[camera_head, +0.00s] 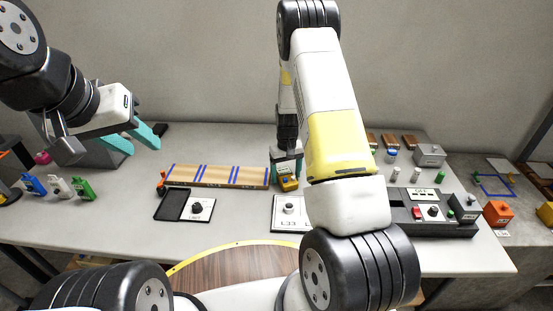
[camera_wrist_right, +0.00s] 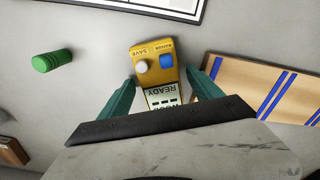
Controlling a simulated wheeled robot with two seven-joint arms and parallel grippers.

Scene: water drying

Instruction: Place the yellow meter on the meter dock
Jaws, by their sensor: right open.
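The yellow meter (camera_head: 288,184) lies on the table at the right end of a wooden board. In the right wrist view the meter (camera_wrist_right: 153,50) shows a white SAVE knob, a blue RANGE button and a READY screen. My right gripper (camera_wrist_right: 162,76) is open, with one teal finger on each side of the meter's screen end. In the head view my right gripper (camera_head: 286,170) is over the meter. My left gripper (camera_head: 146,147) is open and empty above the table at left. I cannot tell which fixture is the meter dock.
The blue-striped wooden board (camera_head: 216,176) lies left of the meter. A dark console (camera_head: 433,212) is at right; my right arm hides part of the table.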

